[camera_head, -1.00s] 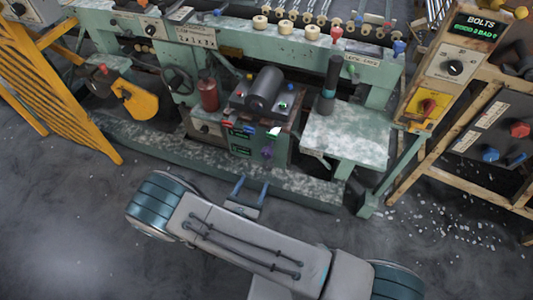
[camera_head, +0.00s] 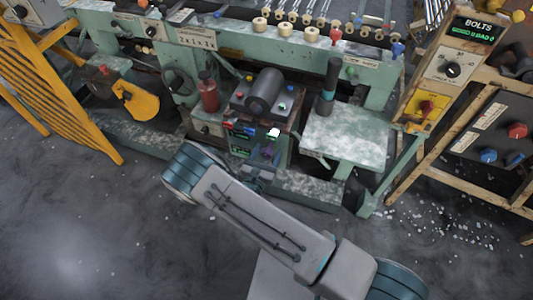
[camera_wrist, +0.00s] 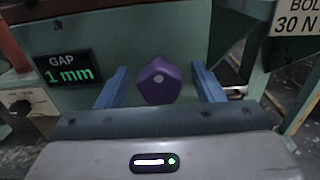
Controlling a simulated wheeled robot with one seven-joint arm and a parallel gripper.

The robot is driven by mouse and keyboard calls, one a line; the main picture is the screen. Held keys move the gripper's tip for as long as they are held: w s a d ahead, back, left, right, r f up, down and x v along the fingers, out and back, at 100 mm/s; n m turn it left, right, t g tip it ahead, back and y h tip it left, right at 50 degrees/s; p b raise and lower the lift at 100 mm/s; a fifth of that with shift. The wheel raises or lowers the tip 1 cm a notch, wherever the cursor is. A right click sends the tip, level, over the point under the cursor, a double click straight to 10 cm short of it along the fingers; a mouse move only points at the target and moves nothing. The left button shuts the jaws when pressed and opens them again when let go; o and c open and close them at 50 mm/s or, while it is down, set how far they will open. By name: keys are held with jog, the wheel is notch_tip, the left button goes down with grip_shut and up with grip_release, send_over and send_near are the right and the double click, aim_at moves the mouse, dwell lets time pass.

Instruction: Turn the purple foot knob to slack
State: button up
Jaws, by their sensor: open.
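The purple foot knob (camera_wrist: 159,80) faces me in the wrist view, on a green machine panel. My gripper (camera_wrist: 160,80) is open, with one blue finger on each side of the knob. There are visible gaps between both fingers and the knob; I cannot tell how far the tips reach along its depth. In the head view the purple knob (camera_head: 266,152) shows just beyond my gripper (camera_head: 262,165) and is partly hard to make out.
A green frame part (camera_wrist: 240,40) stands close on the right. A speckled side table (camera_head: 345,135) is right of the panel.

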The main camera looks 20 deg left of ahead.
jog(key=c, duration=1)
jog(key=shift+o, duration=0.2)
